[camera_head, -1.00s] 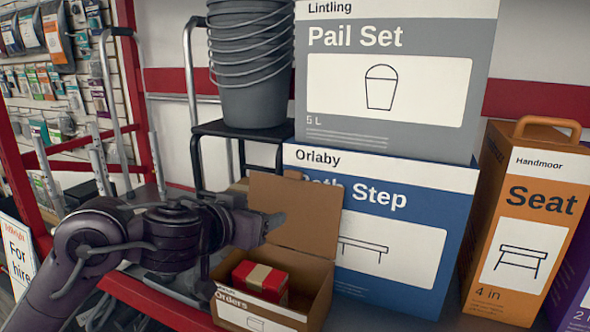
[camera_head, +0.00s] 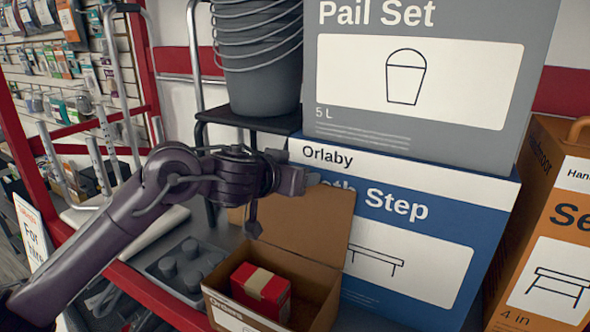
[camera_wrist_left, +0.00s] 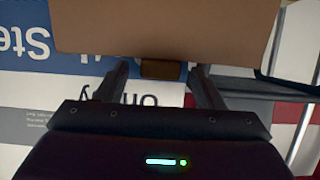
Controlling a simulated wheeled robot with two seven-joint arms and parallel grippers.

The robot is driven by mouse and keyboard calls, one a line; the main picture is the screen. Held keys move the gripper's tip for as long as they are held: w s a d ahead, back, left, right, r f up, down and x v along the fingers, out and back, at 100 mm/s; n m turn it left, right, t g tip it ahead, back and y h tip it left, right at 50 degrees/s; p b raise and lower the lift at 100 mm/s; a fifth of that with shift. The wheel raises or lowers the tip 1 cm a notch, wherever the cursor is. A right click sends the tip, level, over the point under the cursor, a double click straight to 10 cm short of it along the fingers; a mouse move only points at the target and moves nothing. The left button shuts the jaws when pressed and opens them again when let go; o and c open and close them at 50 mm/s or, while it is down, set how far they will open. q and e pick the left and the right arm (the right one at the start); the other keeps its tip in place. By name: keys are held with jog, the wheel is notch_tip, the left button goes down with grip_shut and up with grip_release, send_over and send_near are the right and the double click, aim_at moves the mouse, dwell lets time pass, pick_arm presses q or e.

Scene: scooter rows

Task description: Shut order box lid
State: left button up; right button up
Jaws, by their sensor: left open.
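The brown cardboard order box (camera_head: 233,312) stands at the lower middle of the head view. Its lid (camera_head: 318,222) is up and leans back, with a small tab (camera_head: 313,180) on its top edge. My left gripper (camera_head: 304,183) is at the lid's top edge, beside the tab. In the left wrist view the picture is upside down; the lid (camera_wrist_left: 165,27) crosses the top, and its tab (camera_wrist_left: 160,70) shows between the two spread fingers of the gripper (camera_wrist_left: 161,82). Whether they touch it, I cannot tell. My right gripper is not in view.
A red carton (camera_head: 258,290) with a tan band lies inside the order box. The blue Step box (camera_head: 440,255) stands right behind, with the grey Pail Set box (camera_head: 430,75) on top. Grey pails (camera_head: 262,75) stand on a black stool (camera_head: 250,120). An orange Seat box (camera_head: 550,240) is at right.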

pick_arm(q)
jog(key=shift+s+a, duration=0.1)
jog(key=c, duration=0.7)
grip_shut()
jog(key=s+a+f+t+h+b, duration=0.3)
jog(key=s+b, duration=0.6)
jog(key=b, duration=1.2)
jog(key=a+t+h, duration=0.1)
jog(key=a+t, duration=0.1)
jog(key=a, duration=0.1)
jog(key=shift+f+t+b, duration=0.3)
jog(key=shift+t+b, duration=0.1)
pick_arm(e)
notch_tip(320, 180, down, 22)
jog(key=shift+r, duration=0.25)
pick_arm(q)
jog(key=shift+s, duration=0.1)
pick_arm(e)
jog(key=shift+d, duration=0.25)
pick_arm(q)
jog(key=o, duration=0.7)
grip_release()
jog(key=shift+r, duration=0.1)
